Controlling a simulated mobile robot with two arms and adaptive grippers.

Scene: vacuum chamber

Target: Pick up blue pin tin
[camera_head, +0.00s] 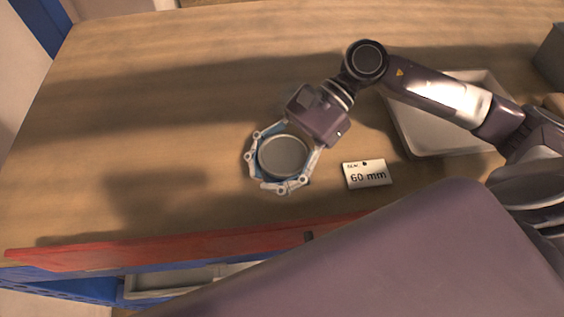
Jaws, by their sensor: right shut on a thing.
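A round tin (284,156) with a grey top and a little blue at its edge sits between the fingers of my right gripper (277,184). The fingers curve around both sides of the tin and are shut on it. From this overhead angle I cannot tell whether the tin touches the table or is held just above it. My right arm comes in from the right. My left gripper is not in view.
A white card reading "60 mm" (367,174) lies right of the tin on the wooden table (150,110). A white tray (420,135) is partly under my arm. A dark grey box (552,55) stands far right. A red edge (180,247) borders the front. The left side is clear.

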